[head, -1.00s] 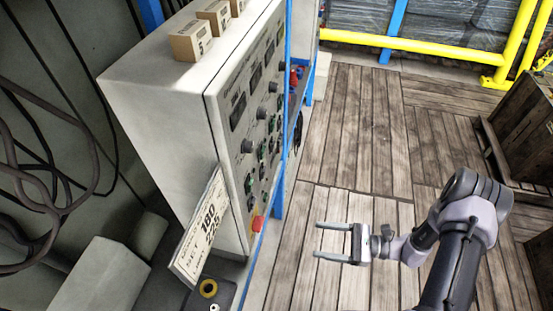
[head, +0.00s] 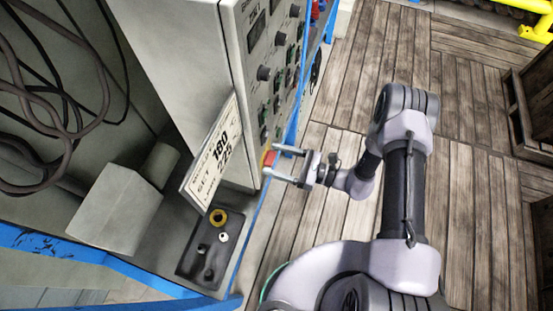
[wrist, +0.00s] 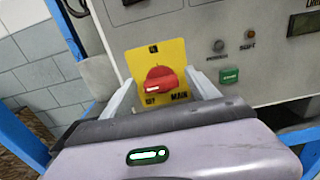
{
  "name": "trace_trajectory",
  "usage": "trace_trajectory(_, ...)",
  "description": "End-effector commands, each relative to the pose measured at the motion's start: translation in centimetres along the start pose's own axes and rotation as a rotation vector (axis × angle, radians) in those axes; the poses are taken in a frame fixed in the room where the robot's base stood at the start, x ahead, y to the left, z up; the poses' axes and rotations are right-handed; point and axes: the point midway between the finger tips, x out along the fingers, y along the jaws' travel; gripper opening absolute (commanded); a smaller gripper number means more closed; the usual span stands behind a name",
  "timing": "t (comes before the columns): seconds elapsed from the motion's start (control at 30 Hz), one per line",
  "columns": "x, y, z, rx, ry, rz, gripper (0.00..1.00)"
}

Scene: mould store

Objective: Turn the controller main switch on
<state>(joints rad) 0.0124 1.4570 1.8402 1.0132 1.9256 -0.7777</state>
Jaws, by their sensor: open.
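The controller (head: 190,70) is a grey cabinet whose front panel faces right in the head view. Its main switch (wrist: 162,80) is a red rotary knob on a yellow plate (wrist: 177,57), low on the panel in the wrist view. The red and yellow of the main switch also show in the head view (head: 268,159). My gripper (head: 272,161) is open, with its two fingers pointing at the switch. In the wrist view the fingers stand left and right of the knob. I cannot tell whether they touch it. The lower part of the plate is partly hidden by my gripper.
A tilted sign (head: 214,155) with large numbers leans at the cabinet's near corner. A dark tray (head: 200,262) with a yellow ring lies below it. A green button (wrist: 229,75) and two small lamps sit right of the switch. The wooden floor (head: 340,85) is open to the right.

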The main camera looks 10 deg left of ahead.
Motion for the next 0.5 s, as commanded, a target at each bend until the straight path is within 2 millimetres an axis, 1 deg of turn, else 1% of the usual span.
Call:
trace_trajectory(0.23, 0.08, -0.01, 0.02, 0.0, 0.0, 0.0, 0.69)
trace_trajectory(0.37, 0.07, -0.01, 0.02, 0.0, 0.0, 0.0, 0.44)
trace_trajectory(0.4, 0.07, -0.01, 0.02, 0.0, 0.0, 0.0, 0.36)
trace_trajectory(0.47, 0.06, -0.01, 0.02, 0.0, 0.0, 0.0, 0.24)
trace_trajectory(0.5, 0.06, 0.0, 0.01, 0.0, 0.0, 0.0, 0.16)
